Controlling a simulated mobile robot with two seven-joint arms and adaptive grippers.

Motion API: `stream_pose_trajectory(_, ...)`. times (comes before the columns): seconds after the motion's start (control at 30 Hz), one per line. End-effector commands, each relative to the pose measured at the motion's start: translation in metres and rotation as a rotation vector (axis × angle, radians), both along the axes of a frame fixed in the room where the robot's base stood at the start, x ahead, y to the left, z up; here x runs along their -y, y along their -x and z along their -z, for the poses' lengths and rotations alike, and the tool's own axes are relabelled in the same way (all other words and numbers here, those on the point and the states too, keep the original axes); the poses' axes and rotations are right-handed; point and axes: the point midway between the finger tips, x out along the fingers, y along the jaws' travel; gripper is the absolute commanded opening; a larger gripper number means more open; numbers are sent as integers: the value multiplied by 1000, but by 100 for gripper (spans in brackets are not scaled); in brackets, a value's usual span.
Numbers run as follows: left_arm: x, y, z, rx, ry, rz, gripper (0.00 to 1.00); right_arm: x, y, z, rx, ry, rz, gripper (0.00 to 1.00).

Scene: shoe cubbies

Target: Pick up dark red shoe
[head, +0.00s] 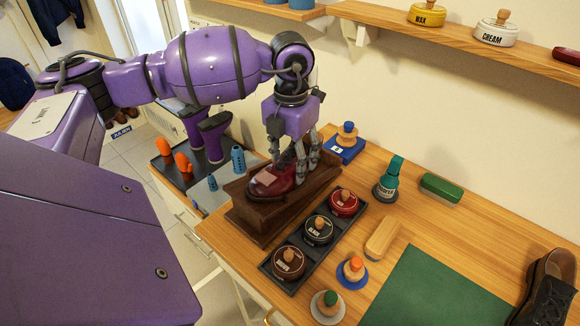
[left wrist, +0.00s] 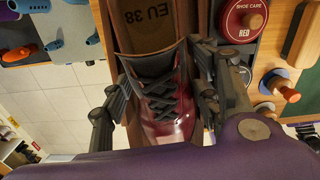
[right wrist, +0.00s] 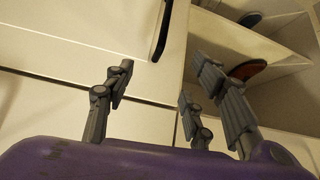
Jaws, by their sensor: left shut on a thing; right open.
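The dark red shoe (head: 272,182) sits on a dark brown wooden stand (head: 262,216) on the table. In the left wrist view the dark red shoe (left wrist: 166,112) shows its dark laces and an insole marked EU 38. My left gripper (head: 302,165) comes down over the shoe from above. My right gripper (right wrist: 165,95) is open and empty, in front of pale cabinet panels.
A dark tray (head: 268,266) with several round polish tins stands beside the stand. A shelf (head: 400,22) hangs above.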

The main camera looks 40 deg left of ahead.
Motion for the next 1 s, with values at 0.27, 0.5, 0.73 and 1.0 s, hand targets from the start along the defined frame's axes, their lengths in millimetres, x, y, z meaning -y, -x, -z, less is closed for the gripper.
stream_pose_trajectory(0.27,-2,0,0,1,-4,-1,18,1,3,1,-5,1,1,50)
stream_pose_trajectory(0.5,-1,-1,-8,2,-3,-1,18,1,3,1,-6,1,1,50)
stream_pose_trajectory(0.73,-7,7,-41,3,-6,-3,18,1,4,3,-8,1,1,50)
stream_pose_trajectory(1.0,-35,61,-97,-5,-13,-6,18,0,2,5,-6,2,-2,50)
